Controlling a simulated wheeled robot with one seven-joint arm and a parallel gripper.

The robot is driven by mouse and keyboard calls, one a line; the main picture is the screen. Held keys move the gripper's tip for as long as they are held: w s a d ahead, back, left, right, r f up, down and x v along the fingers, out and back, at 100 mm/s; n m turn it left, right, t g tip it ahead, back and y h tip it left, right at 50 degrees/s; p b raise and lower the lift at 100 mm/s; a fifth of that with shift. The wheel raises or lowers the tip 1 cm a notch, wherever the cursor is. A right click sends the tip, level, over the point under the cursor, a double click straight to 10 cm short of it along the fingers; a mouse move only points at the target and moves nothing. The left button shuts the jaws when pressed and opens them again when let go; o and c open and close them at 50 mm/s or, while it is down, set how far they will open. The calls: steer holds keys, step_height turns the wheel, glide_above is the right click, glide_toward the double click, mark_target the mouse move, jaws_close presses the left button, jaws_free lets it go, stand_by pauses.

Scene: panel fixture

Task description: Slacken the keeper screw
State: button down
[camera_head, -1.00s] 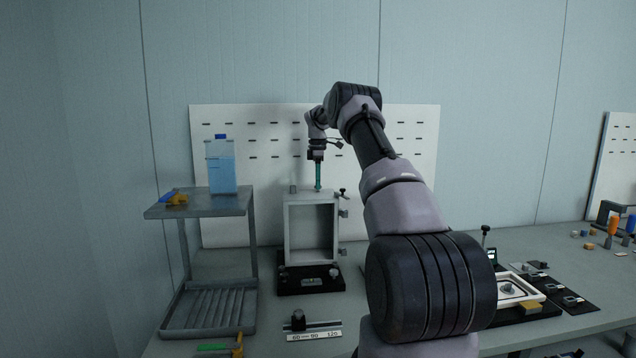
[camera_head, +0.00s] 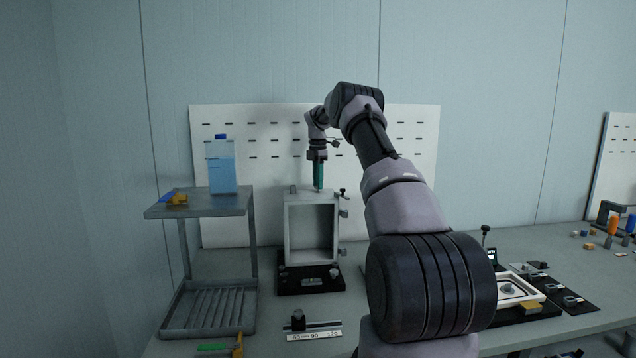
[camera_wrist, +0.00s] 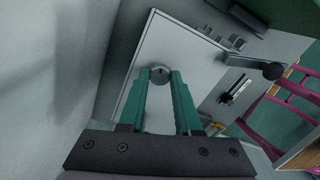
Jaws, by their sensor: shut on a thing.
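The keeper screw (camera_wrist: 160,75) shows in the wrist view as a round grey head with a dark slot, on the top face of the panel fixture (camera_wrist: 185,60). My gripper (camera_wrist: 160,78) has its two teal fingers closed on either side of the screw head. In the head view my gripper (camera_head: 318,187) points straight down onto the top of the grey box-like fixture (camera_head: 296,250), which stands on a black base. The screw itself is too small and covered to make out in the head view.
A black-headed clamp knob (camera_wrist: 271,71) sticks up beside the fixture's top; it also shows in the head view (camera_head: 342,192). A two-level rack (camera_head: 200,208) with a blue bottle (camera_head: 221,170) stands left. A perforated white board (camera_head: 265,125) is close behind. A scale strip (camera_head: 314,336) lies in front.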

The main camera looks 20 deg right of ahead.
steer(key=c, duration=0.6)
jaws_free()
step_height(320, 180, up, 11)
stand_by(0.4)
